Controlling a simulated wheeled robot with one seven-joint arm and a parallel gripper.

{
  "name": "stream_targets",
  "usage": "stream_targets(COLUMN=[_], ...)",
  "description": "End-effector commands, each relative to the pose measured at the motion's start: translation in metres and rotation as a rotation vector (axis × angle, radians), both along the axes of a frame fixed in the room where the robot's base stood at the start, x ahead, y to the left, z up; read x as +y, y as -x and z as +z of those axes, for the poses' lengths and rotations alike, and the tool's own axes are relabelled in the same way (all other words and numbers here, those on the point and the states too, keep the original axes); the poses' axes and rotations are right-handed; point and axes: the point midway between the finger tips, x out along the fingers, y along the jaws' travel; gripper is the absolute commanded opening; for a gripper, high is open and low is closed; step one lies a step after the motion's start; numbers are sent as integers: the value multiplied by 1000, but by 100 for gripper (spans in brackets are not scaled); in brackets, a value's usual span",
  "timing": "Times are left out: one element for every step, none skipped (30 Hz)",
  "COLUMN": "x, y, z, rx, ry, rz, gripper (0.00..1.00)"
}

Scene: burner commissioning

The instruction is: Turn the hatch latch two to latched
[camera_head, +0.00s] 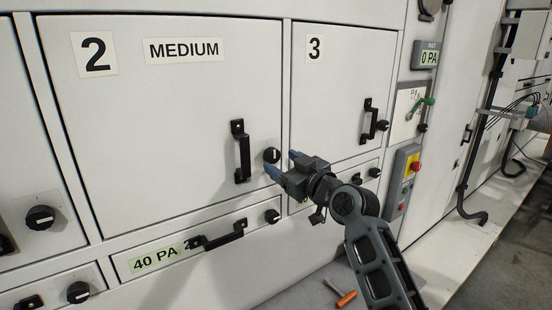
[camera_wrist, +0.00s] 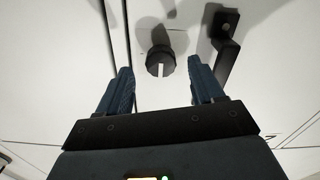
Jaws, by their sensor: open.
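Hatch 2 (camera_head: 170,150) is a large white door labelled 2 and MEDIUM, and it appears closed. Its latch, a round black knob (camera_head: 272,155), sits near the hatch's right edge, right of a black handle (camera_head: 242,152). In the wrist view the knob (camera_wrist: 160,60) has a white mark that stands about upright in the picture. My gripper (camera_head: 283,163) is close to the knob with its blue fingers spread. In the wrist view the knob appears between and beyond the fingertips (camera_wrist: 159,68); I cannot tell whether they touch it.
Hatch 3 (camera_head: 335,80) is on the right with its own handle (camera_head: 369,120) and knob (camera_head: 383,125). Below hatch 2 is a drawer with a black handle (camera_head: 218,236) and knob (camera_head: 272,216). An orange-handled tool (camera_head: 346,298) lies on the floor.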

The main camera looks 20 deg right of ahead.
Motion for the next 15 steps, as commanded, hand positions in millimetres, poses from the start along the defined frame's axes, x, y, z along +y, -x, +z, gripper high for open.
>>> stream_targets(x=[3, 4, 5, 6, 7, 8, 9, 9, 9, 10, 10, 10, 10, 10, 10], y=[-8, -13, -18, -21, -24, -28, -30, -31, -33, -35, -35, -36, -36, -36, -36], z=[2, 1, 1, 1, 1, 0, 0, 0, 0, 0, 0, 0, 0, 0, 0], rx=[0, 1, 0, 1, 0, 1, 1, 0, 0, 0, 0, 1, 1, 0, 0], ry=[1, 0, 0, 0, 0, 0, 0, 0, 0, 0, 0, 0, 0, 0, 0], rz=[2, 2, 1, 2, 2, 2, 1, 1, 0, 0, 0, 0, 0, 0, 0], gripper=[67, 67, 67, 67, 67, 67, 67, 67, 67, 67, 67, 67, 67, 67, 67])
